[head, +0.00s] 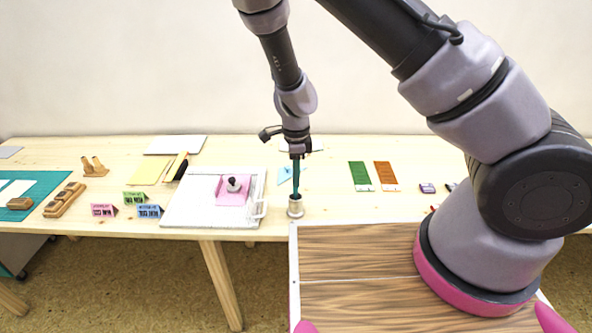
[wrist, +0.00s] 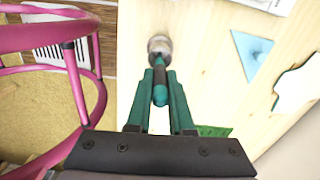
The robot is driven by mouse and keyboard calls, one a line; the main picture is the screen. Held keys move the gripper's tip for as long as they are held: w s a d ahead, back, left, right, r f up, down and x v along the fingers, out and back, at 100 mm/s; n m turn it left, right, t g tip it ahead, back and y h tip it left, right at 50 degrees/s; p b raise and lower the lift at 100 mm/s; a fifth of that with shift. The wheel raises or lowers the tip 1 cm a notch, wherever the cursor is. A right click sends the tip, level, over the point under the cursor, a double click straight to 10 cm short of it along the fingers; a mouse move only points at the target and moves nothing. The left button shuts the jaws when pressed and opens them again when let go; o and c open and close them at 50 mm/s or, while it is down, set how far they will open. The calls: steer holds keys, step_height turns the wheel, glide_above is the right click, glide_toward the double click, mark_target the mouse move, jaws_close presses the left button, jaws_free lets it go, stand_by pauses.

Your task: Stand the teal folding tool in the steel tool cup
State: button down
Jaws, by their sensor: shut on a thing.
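The steel tool cup (head: 296,209) stands near the front edge of the table, right of the white board. My gripper (head: 297,180) points straight down above it. In the wrist view my gripper (wrist: 160,74) is shut on the teal folding tool (wrist: 160,93), which sits between the two teal-green fingers. The tool looks upright, in line with the cup (wrist: 160,45) just past the fingertips. In the head view the tool and fingers blend into one teal strip reaching the cup's mouth. I cannot tell whether the tool's lower end is inside the cup.
Left of the cup is a white board (head: 187,212) with a pink inkpad (head: 234,190) and a stamp. A light blue triangle (head: 285,174) lies behind the cup. The table between the cup and strips is clear.

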steer(key=shift+f, duration=0.3)
steer(key=c, duration=0.7)
jaws_free()
step_height(320, 180, up, 10)
steer(key=shift+r, duration=0.4)
